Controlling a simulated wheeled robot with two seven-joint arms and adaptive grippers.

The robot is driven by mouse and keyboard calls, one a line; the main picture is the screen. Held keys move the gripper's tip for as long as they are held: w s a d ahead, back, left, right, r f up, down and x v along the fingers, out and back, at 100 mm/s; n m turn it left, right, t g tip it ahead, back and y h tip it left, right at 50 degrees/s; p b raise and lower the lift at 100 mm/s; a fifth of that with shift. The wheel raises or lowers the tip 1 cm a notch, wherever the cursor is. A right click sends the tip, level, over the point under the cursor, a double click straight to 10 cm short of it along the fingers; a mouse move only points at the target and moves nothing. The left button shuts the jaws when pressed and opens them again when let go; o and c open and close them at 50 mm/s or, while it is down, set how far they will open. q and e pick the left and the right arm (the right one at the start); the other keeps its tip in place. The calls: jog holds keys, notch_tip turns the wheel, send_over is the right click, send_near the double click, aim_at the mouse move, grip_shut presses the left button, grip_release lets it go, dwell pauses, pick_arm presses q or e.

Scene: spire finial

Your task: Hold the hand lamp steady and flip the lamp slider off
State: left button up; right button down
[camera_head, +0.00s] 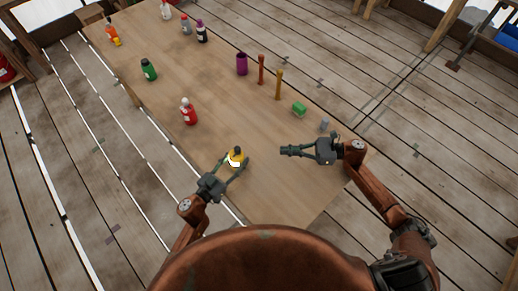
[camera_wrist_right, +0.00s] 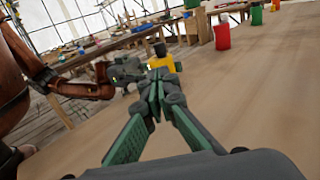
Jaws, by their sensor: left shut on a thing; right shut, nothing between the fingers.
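The hand lamp (camera_head: 236,155) is small and yellow with a dark top and a bright white patch low on its front. It stands near the table's front edge in the head view. My left gripper (camera_head: 239,164) is shut on it, with a finger on each side. In the right wrist view the lamp (camera_wrist_right: 161,64) shows behind my right gripper's fingertips. My right gripper (camera_head: 284,150) is shut and empty, to the right of the lamp and pointing at it, with a clear gap between. The lamp slider is too small to make out.
The wooden table (camera_head: 190,75) holds a red bottle (camera_head: 189,113), a green bottle (camera_head: 148,70), a purple cup (camera_head: 241,64), two upright sticks, a green item (camera_head: 299,109) and a small grey-blue item (camera_head: 324,126) near my right gripper. The table between the lamp and right gripper is clear.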

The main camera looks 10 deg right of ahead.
jog(key=w+a, duration=0.2)
jog(key=a, duration=1.1)
jog(key=shift+w+a, duration=0.2)
jog(key=shift+a, duration=0.1)
jog(key=shift+s+a, duration=0.75)
jog(key=shift+a, duration=0.35)
jog(key=s+d, duration=0.2)
jog(key=d, duration=1.2)
jog(key=shift+s, duration=0.2)
pick_arm(q)
jog(key=o, duration=1.3)
pick_arm(e)
jog(key=shift+a, duration=0.1)
